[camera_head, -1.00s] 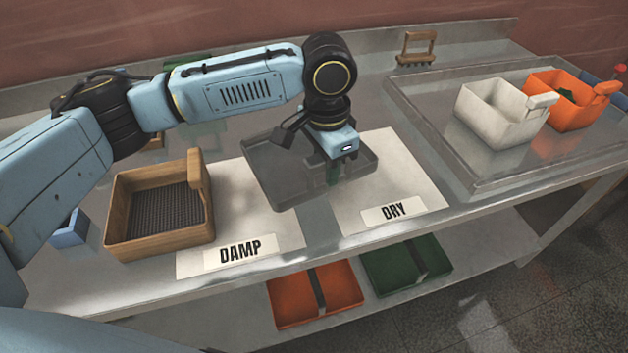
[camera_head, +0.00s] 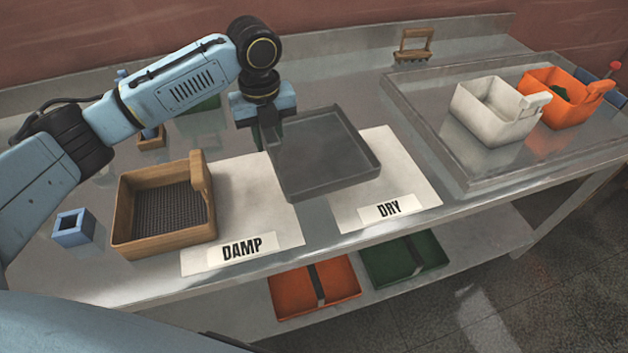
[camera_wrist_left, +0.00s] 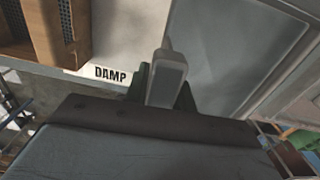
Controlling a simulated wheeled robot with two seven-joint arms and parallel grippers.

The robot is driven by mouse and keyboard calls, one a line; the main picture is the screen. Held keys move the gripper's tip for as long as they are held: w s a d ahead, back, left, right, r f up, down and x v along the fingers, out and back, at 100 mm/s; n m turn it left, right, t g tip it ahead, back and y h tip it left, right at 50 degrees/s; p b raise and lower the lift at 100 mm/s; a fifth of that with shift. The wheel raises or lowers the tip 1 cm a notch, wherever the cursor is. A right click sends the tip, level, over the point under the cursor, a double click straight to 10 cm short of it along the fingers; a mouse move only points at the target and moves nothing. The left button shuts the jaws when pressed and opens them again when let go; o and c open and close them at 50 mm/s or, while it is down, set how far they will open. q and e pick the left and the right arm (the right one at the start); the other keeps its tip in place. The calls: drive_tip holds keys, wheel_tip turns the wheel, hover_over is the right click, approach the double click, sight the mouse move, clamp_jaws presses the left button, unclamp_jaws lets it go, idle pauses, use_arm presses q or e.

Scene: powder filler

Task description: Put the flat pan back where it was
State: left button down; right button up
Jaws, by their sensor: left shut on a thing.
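The flat pan (camera_head: 325,158) is a shallow dark grey tray. In the head view it spans the gap between the DAMP card and the DRY card, overlapping both. My left gripper (camera_head: 264,138) points down at the pan's left side. In the left wrist view, its dark green fingers (camera_wrist_left: 165,85) are shut on the pan's pale grey handle, and the pan (camera_wrist_left: 235,50) stretches away beyond it. I cannot tell whether the pan rests on the cards or is slightly raised. My right gripper is not in view.
A wooden box with dark mesh (camera_head: 127,215) stands left on the DAMP card (camera_head: 270,205). The DRY card (camera_head: 410,185) is bare at its right part. White (camera_head: 490,118) and orange (camera_head: 560,95) bins stand in a tray at right.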

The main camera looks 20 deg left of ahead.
use_arm(q)
drive_tip(key=shift+a, duration=0.15)
drive_tip(key=shift+m, duration=0.3)
wheel_tip(320, 180, down, 10)
drive_tip(key=shift+r, duration=0.1)
drive_tip(key=c, duration=1.2)
unclamp_jaws()
drive_tip(key=shift+f, duration=0.25)
drive_tip(key=shift+o, duration=0.2)
wheel_tip(320, 180, up, 12)
drive_tip(key=shift+r, duration=0.2)
drive_tip(key=shift+s, duration=0.1)
